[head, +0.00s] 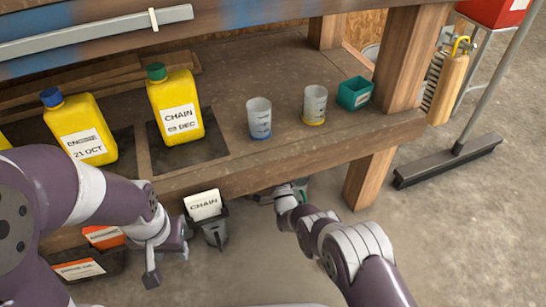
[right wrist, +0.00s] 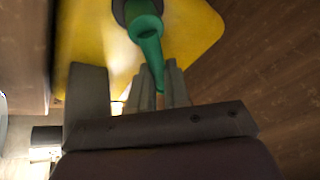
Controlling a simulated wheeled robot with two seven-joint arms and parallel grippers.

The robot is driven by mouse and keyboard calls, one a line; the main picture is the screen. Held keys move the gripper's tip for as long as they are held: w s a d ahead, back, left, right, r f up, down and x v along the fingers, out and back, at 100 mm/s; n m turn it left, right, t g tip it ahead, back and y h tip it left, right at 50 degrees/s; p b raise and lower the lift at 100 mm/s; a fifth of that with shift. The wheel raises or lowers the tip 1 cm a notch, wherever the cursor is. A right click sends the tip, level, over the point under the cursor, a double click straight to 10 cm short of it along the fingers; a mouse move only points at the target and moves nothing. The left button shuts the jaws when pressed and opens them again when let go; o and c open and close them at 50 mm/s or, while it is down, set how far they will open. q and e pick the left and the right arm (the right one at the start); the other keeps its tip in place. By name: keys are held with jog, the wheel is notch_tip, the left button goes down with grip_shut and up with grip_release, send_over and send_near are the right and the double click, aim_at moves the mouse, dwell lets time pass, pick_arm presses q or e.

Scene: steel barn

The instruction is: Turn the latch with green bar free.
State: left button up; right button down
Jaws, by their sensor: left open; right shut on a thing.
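The latch shows in the right wrist view as a green bar (right wrist: 149,45) on a dark round pivot, in front of a yellow plate (right wrist: 90,35). The bar narrows toward its lower end. My right gripper (right wrist: 160,92) is shut on the green bar, with grey fingers on both sides of its tip. In the head view the right gripper (head: 276,194) is at the bench's front edge, partly hidden under it, and the latch cannot be made out. My left gripper (head: 168,252) is open and empty below the bench edge, left of a black holder with a CHAIN card (head: 203,205).
On the wooden bench (head: 240,80) stand yellow jugs (head: 176,108), two cups (head: 259,118) and a teal box (head: 355,92). Orange-labelled bins (head: 80,270) lie low at left. A wooden post (head: 370,178) stands right of my right gripper. The floor beyond has a broom (head: 450,160).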

jog(key=shift+s+a+r+n+g+y, duration=0.25)
jog(key=shift+a+n+g+y, duration=0.3)
jog(key=shift+n+y, duration=1.2)
jog(key=shift+s+a+r+n+g+y, duration=0.2)
jog(key=shift+a+n+g+y, duration=0.35)
jog(key=shift+n, duration=2.25)
jog(key=shift+s+a+r+n+g+y, duration=0.2)
jog(key=shift+a+n+g+y, duration=0.3)
jog(key=shift+n+y, duration=1.3)
jog(key=shift+a+n+h, duration=0.1)
jog(key=shift+n+h, duration=0.2)
jog(key=shift+n, duration=0.35)
jog(key=c, duration=1.1)
grip_release()
jog(key=shift+w+r, duration=0.1)
jog(key=p+v, duration=0.6)
jog(key=v, duration=0.6)
jog(key=shift+s+f, duration=0.2)
jog(key=shift+s, duration=0.15)
